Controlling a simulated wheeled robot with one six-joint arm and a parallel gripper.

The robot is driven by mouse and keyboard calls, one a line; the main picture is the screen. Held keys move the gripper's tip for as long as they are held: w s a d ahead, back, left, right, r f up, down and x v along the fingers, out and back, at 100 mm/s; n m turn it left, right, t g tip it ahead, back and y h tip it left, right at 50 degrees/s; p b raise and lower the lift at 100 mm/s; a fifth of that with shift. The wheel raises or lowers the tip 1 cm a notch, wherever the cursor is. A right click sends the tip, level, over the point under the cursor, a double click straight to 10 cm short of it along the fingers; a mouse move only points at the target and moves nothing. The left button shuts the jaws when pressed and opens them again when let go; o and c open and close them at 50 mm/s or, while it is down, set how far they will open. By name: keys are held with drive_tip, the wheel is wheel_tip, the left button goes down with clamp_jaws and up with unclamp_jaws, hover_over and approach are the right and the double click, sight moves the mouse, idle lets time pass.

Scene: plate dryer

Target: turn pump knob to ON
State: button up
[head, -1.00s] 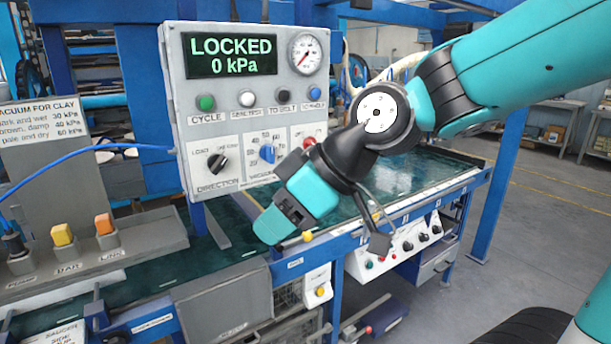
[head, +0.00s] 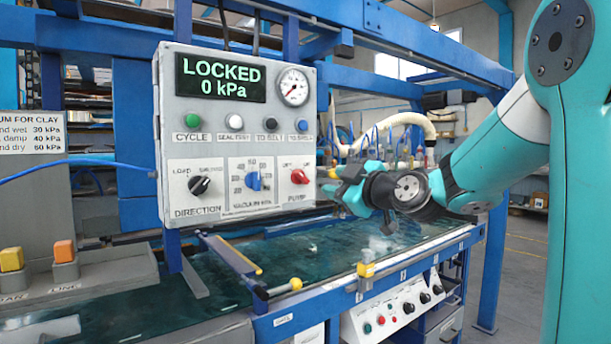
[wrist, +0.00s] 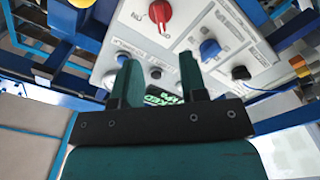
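The red pump knob (head: 299,177) is on the lower right of the grey control panel (head: 240,130), above the PUMP label. It also shows at the top of the wrist view (wrist: 158,10), where I cannot tell exactly which mark it points to. My gripper (head: 332,181) is just right of the panel in the head view, apart from the knob. In the wrist view its two fingers (wrist: 159,75) are spread with nothing between them, and the knob lies beyond their tips.
The panel display (head: 222,79) reads LOCKED and 0 kPa. The blue vacuum knob (head: 253,181) and black direction knob (head: 200,185) sit left of the pump knob. Push buttons run above them. A dark green table (head: 330,250) with a blue frame lies below.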

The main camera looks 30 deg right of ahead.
sight(304, 178)
drive_tip(key=w+p, duration=0.1)
drive_tip(key=w, duration=0.2)
drive_tip(key=w+p, duration=0.1)
drive_tip(key=w, duration=0.3)
drive_tip(key=w+p, duration=0.1)
drive_tip(key=w, duration=0.3)
drive_tip(key=shift+w+a, duration=0.2)
drive_tip(key=shift+a, duration=0.05)
clamp_jaws()
